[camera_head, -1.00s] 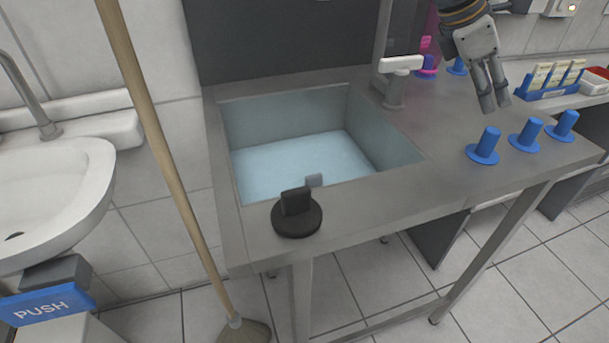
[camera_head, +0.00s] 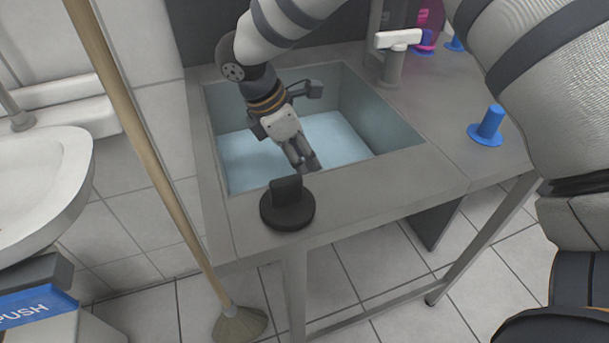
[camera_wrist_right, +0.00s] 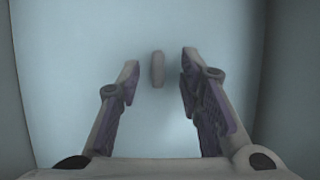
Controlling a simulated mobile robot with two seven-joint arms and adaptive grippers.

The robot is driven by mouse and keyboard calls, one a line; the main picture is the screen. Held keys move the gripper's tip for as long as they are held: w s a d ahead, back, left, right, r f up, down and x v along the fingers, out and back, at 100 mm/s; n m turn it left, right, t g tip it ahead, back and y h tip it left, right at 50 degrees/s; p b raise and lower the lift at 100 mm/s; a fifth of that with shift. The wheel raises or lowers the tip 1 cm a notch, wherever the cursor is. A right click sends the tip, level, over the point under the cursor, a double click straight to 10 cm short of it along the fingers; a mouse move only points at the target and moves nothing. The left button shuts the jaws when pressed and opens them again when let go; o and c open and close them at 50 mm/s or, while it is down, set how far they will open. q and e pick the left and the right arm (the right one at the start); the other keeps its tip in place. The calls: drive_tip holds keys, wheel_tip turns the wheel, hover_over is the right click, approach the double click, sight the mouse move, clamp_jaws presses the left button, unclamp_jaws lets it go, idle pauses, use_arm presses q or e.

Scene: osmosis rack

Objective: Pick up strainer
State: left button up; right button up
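A small pale grey upright tab (camera_wrist_right: 157,68) stands on the sink floor in the right wrist view; it may be the strainer's handle, and its base blends with the floor. In the head view my gripper covers its place. My right gripper (camera_head: 306,166) points down into the sink basin (camera_head: 237,160). In the right wrist view its fingers (camera_wrist_right: 161,72) are open, with the tab appearing between them and apart from both. A black round disc with an upright block handle (camera_head: 287,207) sits on the sink's front rim. My left gripper is not in view.
The basin walls surround my right gripper. A white-topped tap (camera_head: 397,40) stands behind the sink on the right. A blue peg (camera_head: 488,127) stands on the steel counter (camera_head: 440,165). A broom handle (camera_head: 142,135) leans left of the sink.

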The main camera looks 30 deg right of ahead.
drive_tip(key=x, duration=0.2)
drive_tip(key=shift+w+d+f, duration=0.1)
drive_tip(key=shift+d+f, duration=0.05)
drive_tip(key=shift+f, duration=0.2)
clamp_jaws()
